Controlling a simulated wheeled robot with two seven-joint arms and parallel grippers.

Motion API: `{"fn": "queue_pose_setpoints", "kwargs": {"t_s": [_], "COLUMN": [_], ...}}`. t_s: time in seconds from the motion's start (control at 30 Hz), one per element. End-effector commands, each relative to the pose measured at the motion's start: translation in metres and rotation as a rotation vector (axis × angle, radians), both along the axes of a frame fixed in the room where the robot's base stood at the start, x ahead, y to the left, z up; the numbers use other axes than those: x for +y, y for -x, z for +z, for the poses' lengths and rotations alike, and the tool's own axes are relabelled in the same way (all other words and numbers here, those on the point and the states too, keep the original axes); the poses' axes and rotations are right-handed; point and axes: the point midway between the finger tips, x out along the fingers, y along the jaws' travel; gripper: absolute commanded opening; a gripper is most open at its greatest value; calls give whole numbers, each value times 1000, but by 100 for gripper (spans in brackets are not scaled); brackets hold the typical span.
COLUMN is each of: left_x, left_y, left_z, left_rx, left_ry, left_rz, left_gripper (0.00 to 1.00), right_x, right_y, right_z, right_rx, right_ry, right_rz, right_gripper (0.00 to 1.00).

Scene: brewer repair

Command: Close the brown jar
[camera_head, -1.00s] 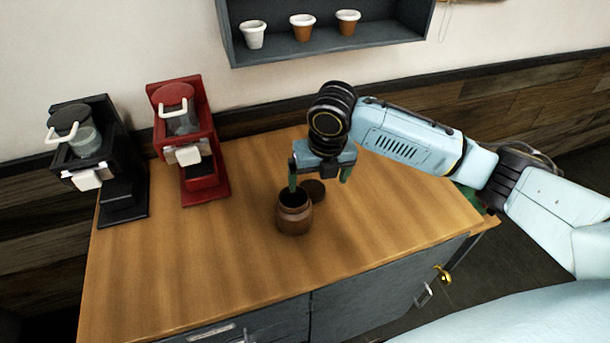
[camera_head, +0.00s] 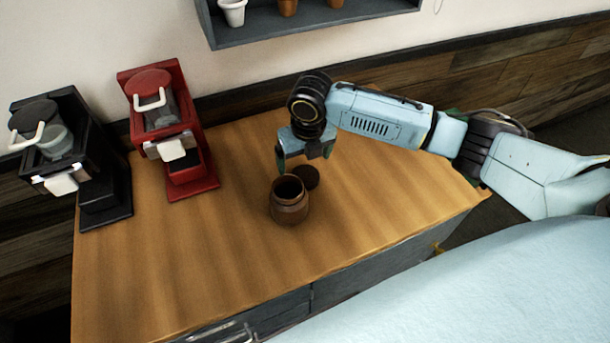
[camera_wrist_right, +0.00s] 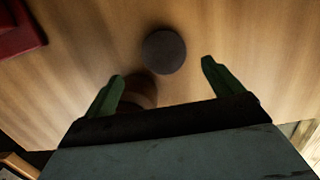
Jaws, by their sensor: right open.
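The brown jar (camera_head: 289,207) stands upright and uncovered on the wooden counter, its dark mouth showing. Its round dark lid (camera_head: 308,177) is behind it to the right, beside the jar. My right gripper (camera_head: 304,160) is open and empty above and just behind the jar and lid. In the right wrist view the open fingers (camera_wrist_right: 163,84) are spread, with the lid (camera_wrist_right: 164,51) beyond them, nearly centred. The jar (camera_wrist_right: 141,90) is partly hidden behind the left finger and the gripper body. My left gripper is not in view.
A red brewer (camera_head: 168,130) and a black brewer (camera_head: 70,160) stand at the left of the counter (camera_head: 190,265). A wall shelf (camera_head: 310,24) with several small cups is above. The counter's front and right areas are clear.

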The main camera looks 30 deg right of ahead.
Motion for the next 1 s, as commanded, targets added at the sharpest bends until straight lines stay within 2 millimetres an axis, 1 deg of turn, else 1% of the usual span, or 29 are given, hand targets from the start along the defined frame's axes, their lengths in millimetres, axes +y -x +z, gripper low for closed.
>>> {"fn": "queue_pose_setpoints", "kwargs": {"t_s": [0.03, 0.13, 0.5, 0.57, 0.7, 0.8, 0.9, 1.0], "left_x": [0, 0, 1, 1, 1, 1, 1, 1], "left_y": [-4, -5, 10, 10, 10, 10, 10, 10], "left_z": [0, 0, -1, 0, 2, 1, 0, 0], "left_rx": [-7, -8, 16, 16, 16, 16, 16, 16], "left_ry": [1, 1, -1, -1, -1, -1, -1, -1], "left_rz": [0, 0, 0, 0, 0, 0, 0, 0], "left_gripper": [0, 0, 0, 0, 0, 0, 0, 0], "right_x": [0, 0, 0, -2, -7, -6, -7, -7], "right_y": [-1, -1, -2, -2, -3, -5, -6, -7], "right_z": [-7, -13, -17, -23, -45, -58, -65, -66], "right_rx": [2, 1, 1, 2, 3, 1, 1, -1], "right_ry": [0, -1, 0, 0, 1, 0, 1, 0], "right_rz": [0, 1, 0, -1, -2, 0, 0, 1], "right_gripper": [92, 92, 92, 92, 92, 92, 92, 92]}}
